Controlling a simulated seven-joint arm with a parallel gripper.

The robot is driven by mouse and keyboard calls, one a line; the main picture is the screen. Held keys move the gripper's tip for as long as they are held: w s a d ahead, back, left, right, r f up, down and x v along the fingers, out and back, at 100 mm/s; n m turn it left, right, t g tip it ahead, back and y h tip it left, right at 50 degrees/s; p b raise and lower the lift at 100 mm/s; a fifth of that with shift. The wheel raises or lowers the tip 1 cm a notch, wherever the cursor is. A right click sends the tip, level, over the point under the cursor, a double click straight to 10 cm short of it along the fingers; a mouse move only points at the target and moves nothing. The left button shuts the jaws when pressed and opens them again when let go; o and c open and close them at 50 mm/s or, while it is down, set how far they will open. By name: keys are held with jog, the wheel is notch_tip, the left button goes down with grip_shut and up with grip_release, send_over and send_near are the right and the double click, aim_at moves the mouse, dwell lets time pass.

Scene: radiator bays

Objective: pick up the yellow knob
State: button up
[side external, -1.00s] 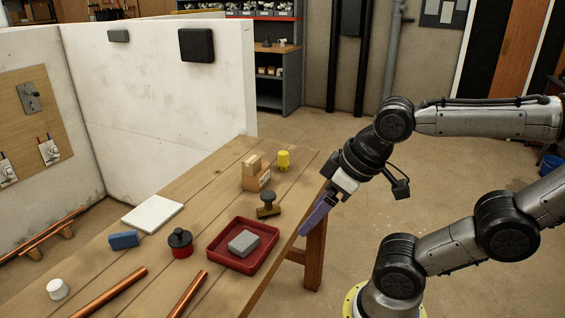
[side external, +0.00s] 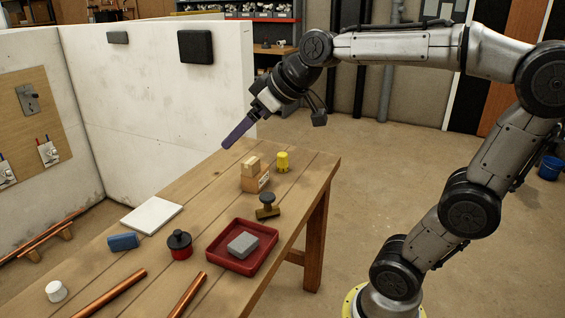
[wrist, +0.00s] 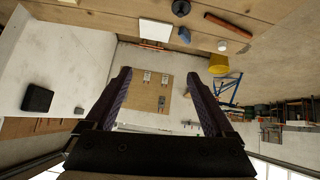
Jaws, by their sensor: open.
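The yellow knob (side external: 283,161) stands upright on the wooden table (side external: 215,178) near its far right corner, just right of the small cardboard boxes. My gripper (side external: 224,147) is in the air above the back of the table, to the left of the knob and higher than it. It points down and to the left. In the wrist view my gripper (wrist: 160,85) shows two dark purple fingers well apart with nothing between them. The knob cannot be made out in the wrist view.
Cardboard boxes (side external: 255,178) stand close beside the knob. A brass-based stamp (side external: 267,208), a red tray (side external: 222,261) with a grey block (side external: 242,245), and a red-black pot (side external: 180,249) lie nearer. A white wall (side external: 150,95) rises behind the table.

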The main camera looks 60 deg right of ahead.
jog(key=w+d+m+h, duration=0.1)
jog(key=w+d+m, duration=0.1)
jog(key=w+d, duration=0.95)
jog(key=m+g+h, duration=0.2)
jog(key=m+g, duration=0.1)
jog(key=m, duration=0.3)
send_over(284, 154)
jog(key=s+a, duration=0.4)
jog(key=s, duration=0.1)
notch_tip(284, 154, down, 21)
jog(key=x, duration=0.8)
jog(key=shift+s+a, duration=0.1)
jog(key=shift+s+d+x, duration=0.1)
jog(key=shift+d+x, duration=0.05)
jog(key=shift+x, duration=0.8)
jog(key=shift+s+d+x, duration=0.1)
jog(key=shift+x, duration=0.85)
jog(key=shift+s+d+x, duration=0.1)
jog(key=shift+d+x, duration=0.05)
jog(key=shift+x, duration=0.8)
grip_shut()
